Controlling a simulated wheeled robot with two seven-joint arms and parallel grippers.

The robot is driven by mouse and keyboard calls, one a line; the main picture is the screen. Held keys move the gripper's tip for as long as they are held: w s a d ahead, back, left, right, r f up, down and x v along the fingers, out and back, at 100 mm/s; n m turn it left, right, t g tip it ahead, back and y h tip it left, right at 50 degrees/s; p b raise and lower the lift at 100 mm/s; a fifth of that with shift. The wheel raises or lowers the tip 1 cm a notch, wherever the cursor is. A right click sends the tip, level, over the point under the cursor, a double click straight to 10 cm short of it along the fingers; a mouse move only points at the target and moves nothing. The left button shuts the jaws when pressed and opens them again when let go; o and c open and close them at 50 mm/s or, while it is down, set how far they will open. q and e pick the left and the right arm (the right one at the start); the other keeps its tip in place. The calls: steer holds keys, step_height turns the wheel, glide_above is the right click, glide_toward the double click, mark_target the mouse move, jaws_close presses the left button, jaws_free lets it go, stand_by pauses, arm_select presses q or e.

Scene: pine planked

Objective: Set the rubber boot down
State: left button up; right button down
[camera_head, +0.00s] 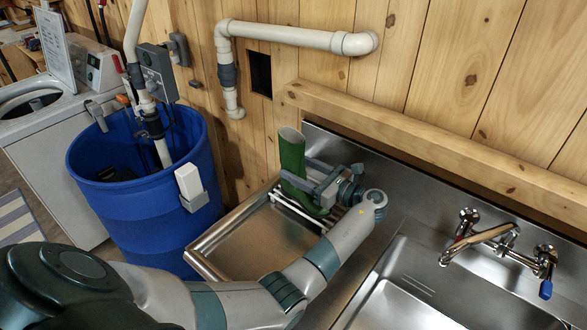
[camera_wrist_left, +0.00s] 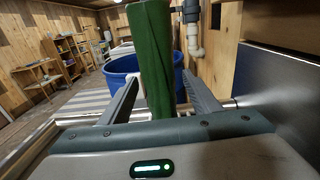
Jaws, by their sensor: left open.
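The green rubber boot (camera_head: 292,153) stands roughly upright at the back of a steel drainboard tray (camera_head: 228,232), by the wooden wall. Its foot appears to rest on or just above the pale bars there; I cannot tell if it touches. My left gripper (camera_head: 300,179) is open, with its fingers on either side of the boot's shaft. In the left wrist view the green shaft (camera_wrist_left: 152,60) rises between the two spread fingers (camera_wrist_left: 162,88); the foot is hidden behind the gripper body. My right gripper is not in view.
A blue barrel (camera_head: 140,215) stands left of the tray. A steel sink (camera_head: 395,305) with a tap (camera_head: 478,243) is at the right. A wooden ledge (camera_head: 430,140) and white pipe (camera_head: 290,36) run along the wall. A washing machine (camera_head: 50,120) stands at far left.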

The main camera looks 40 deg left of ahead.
arm_select(q)
steer(key=d+b, duration=0.1)
steer(key=d, duration=0.3)
steer(key=d+b, duration=0.2)
steer(key=d, duration=0.2)
steer(key=shift+s+d, duration=0.2)
steer(key=shift+d, duration=0.1)
steer(key=shift+s+d+r, duration=0.1)
steer(key=shift+d, duration=0.55)
